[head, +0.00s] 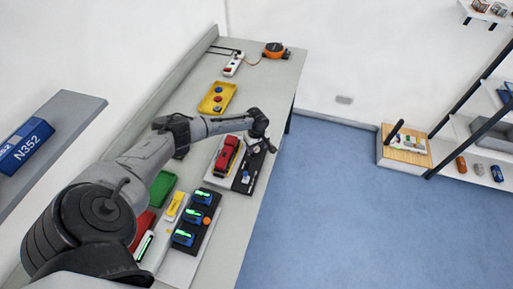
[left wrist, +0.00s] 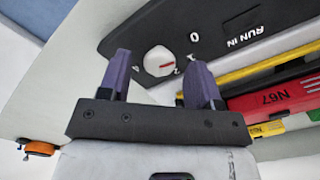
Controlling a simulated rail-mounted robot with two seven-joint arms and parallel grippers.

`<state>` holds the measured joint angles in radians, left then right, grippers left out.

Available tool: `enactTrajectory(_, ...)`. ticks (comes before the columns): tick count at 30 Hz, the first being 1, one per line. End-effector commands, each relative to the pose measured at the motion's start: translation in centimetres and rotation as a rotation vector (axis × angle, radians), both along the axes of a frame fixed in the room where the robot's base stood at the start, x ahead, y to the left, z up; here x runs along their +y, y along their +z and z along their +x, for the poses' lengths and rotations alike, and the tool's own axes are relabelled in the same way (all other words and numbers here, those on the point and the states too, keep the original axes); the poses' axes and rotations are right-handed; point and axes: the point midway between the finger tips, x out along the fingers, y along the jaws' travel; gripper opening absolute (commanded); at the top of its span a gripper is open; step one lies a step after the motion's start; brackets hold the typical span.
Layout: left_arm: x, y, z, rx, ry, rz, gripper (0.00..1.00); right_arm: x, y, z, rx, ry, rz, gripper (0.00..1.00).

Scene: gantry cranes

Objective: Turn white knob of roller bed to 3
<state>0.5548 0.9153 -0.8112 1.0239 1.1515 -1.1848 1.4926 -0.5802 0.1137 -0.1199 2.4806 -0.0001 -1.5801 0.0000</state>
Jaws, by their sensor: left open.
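The white knob (left wrist: 159,60) is a round dial with a red mark, set in a black panel (left wrist: 222,24) printed "0" and "RUN IN". The red mark lies on its right side, and the small marks near there are hard to read. My left gripper (left wrist: 158,76) is open, with its two purple fingers on either side of the knob in the picture; I cannot tell whether they touch it. In the head view my left gripper (head: 262,143) is over the far end of the roller bed's black panel (head: 243,180). The right gripper is not in view.
A red locomotive (head: 227,156), marked N67 in the wrist view (left wrist: 275,98), sits beside the panel. Several blue units with green displays (head: 193,216) stand nearer. Blue floor is clear to the right.

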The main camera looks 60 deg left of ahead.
Motion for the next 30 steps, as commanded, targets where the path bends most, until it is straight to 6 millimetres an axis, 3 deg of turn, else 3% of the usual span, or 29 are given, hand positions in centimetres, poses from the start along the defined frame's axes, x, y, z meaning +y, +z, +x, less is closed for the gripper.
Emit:
enactTrajectory(13,-0.02,-0.62,0.02,0.0,0.0,0.0,0.58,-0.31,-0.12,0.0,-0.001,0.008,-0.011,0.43)
enactTrajectory(28,-0.01,-0.6,0.01,0.0,0.0,0.0,0.1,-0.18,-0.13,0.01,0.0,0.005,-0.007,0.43)
enactTrajectory(30,-0.01,-0.59,0.01,0.0,-0.001,0.0,0.1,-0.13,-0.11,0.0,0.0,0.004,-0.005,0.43)
